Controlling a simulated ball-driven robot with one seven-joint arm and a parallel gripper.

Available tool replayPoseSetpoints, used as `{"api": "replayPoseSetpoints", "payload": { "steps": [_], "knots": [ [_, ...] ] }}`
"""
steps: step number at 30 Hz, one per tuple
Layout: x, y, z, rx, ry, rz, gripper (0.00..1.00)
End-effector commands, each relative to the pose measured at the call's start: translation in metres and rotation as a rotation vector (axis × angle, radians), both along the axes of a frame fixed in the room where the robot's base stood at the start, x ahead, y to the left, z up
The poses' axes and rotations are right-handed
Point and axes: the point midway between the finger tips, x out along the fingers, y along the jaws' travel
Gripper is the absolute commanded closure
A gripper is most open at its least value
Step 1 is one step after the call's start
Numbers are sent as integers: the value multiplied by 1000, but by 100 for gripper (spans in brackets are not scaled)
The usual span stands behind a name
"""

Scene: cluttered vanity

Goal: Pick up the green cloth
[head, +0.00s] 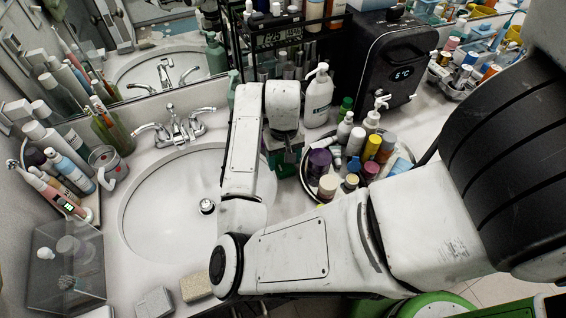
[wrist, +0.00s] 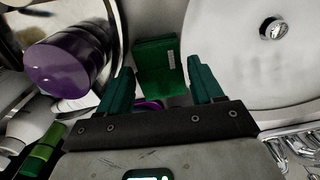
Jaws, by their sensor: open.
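The green cloth (wrist: 158,68) is a folded, block-like piece with a pale label, on the white counter between the sink and the round tray in the wrist view. My gripper (wrist: 161,72) is open. Its two dark green fingers stand to either side of the cloth in the picture, with the cloth ahead of and between them. I see no contact with the cloth, and the height gap is hard to judge. In the head view my gripper (head: 285,153) points down beside the sink, and my arm hides much of the area below it.
The round tray (head: 309,184) crowded with bottles stands right of my gripper; a purple jar (wrist: 65,66) on it is close to the left finger. The sink (head: 145,215) lies left. A white pump bottle (head: 318,97) and a black appliance (head: 385,62) stand behind.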

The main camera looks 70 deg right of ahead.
Motion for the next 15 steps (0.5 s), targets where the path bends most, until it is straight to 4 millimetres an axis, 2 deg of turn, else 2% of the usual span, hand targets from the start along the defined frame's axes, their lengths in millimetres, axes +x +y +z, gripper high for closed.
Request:
{"api": "replayPoseSetpoints", "payload": {
  "steps": [4,11,15],
  "knots": [
    [1,0,-14,1,0,2,34],
    [0,0,-17,1,-1,1,34],
    [0,0,-17,1,-1,1,45]
  ]
}}
